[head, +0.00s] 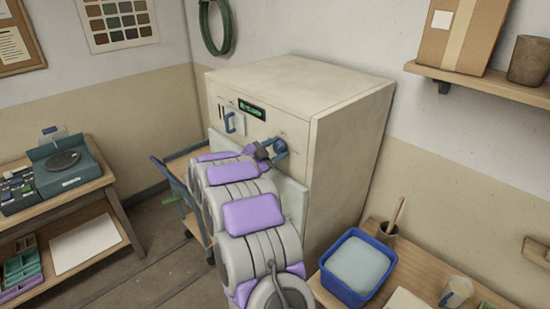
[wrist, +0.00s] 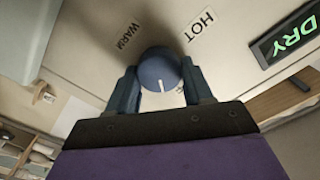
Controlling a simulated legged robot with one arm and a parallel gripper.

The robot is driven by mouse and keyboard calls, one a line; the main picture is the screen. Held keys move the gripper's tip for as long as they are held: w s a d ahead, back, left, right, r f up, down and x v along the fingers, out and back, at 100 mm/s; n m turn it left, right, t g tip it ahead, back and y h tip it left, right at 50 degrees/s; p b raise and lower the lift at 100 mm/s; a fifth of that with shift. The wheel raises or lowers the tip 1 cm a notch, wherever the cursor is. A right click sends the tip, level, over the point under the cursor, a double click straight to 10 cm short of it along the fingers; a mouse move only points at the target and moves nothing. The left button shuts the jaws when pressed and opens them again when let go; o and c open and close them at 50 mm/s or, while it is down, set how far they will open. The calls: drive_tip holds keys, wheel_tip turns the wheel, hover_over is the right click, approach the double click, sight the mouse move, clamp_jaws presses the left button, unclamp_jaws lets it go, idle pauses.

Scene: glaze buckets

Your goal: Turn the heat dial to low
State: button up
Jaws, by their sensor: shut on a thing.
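The heat dial is a round blue knob (wrist: 158,68) with a white pointer line, on the front of a cream cabinet (head: 350,150). In the wrist view the labels WARM (wrist: 128,35) and HOT (wrist: 201,24) show beside it. A low label is not visible. My gripper (wrist: 160,85) is shut on the dial, one finger on each side. The pointer line points toward my gripper's palm in the wrist view. In the head view the blue dial (head: 281,147) shows at the end of my arm, which hides the lower cabinet front.
A lit green display (head: 252,109) and a blue handle (head: 235,123) are on the cabinet front, left of the dial. A blue basin (head: 328,290) stands on a wooden table at the right. A wooden bench (head: 105,180) with a scale-like device (head: 62,165) stands at the left.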

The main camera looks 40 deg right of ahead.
drive_tip(key=m+b, duration=0.2)
drive_tip(key=b, duration=0.1)
drive_tip(key=m+b, duration=0.3)
drive_tip(key=shift+f+m, duration=0.3)
drive_tip(key=shift+f, duration=0.1)
drive_tip(key=m+b, duration=0.4)
drive_tip(key=b, duration=0.1)
drive_tip(key=shift+s+m, duration=0.1)
drive_tip(key=shift+m, duration=0.2)
drive_tip(key=o, duration=1)
drive_tip(key=shift+d+r, duration=0.1)
drive_tip(key=a+p, duration=0.1)
drive_tip(key=a, duration=0.4)
drive_tip(key=s+a, duration=0.1)
drive_tip(key=a, duration=0.5)
drive_tip(key=a+p, duration=0.1)
drive_tip(key=a, duration=0.5)
drive_tip(key=shift+s+a+p, duration=0.15)
drive_tip(key=shift+a+p, duration=0.1)
drive_tip(key=shift+p, duration=0.05)
